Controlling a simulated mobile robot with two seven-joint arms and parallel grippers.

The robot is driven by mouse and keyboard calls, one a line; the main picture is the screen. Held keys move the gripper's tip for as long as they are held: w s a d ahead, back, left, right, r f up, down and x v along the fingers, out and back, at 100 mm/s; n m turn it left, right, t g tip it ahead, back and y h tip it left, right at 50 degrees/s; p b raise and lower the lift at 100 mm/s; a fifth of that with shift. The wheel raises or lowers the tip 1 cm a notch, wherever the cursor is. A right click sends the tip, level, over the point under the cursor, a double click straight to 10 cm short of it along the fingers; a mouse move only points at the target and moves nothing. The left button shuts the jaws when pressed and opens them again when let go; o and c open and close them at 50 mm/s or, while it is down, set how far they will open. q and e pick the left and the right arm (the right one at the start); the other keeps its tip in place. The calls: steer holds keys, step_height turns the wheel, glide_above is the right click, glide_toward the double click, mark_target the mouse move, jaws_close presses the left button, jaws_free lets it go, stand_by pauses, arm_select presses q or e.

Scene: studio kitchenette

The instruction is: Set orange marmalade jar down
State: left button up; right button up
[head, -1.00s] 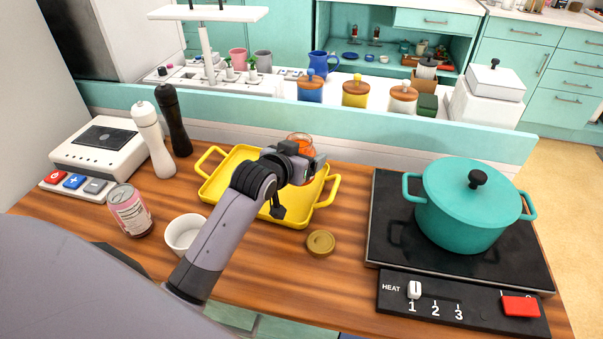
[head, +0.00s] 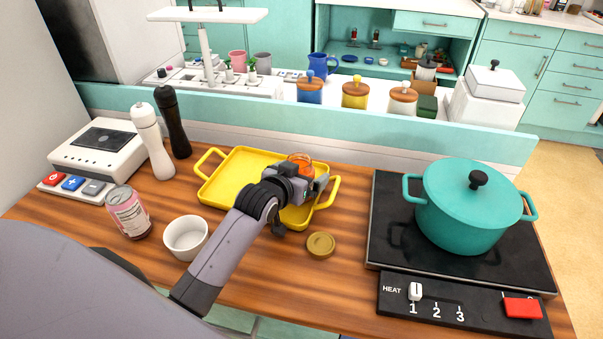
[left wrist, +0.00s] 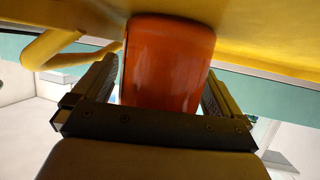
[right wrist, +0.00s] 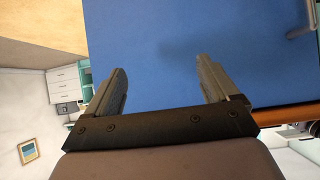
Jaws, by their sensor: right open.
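The orange marmalade jar (head: 301,160) is over the right part of the yellow tray (head: 232,172), mostly hidden behind my left gripper (head: 308,184). In the left wrist view the jar (left wrist: 167,65) stands between the two fingers of my left gripper (left wrist: 161,70), which close in on its sides. Its far end is at the yellow tray surface (left wrist: 265,38) and seems to touch it. My right gripper (right wrist: 160,65) is open and empty, facing a plain blue surface; it is not in the head view.
A gold lid (head: 321,245) lies in front of the tray. A white bowl (head: 186,238) and a pink can (head: 129,212) stand left of my forearm. A teal pot (head: 470,210) sits on the black hob (head: 392,250) to the right. Salt and pepper mills (head: 153,140) stand at back left.

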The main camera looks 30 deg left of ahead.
arm_select(q)
steer(key=shift+s+r, duration=0.1)
steer(key=shift+r, duration=0.1)
steer(key=v, duration=1.1)
steer(key=shift+s+r+p, duration=0.2)
steer(key=shift+s+p, duration=0.15)
steer(key=shift+p, duration=0.1)
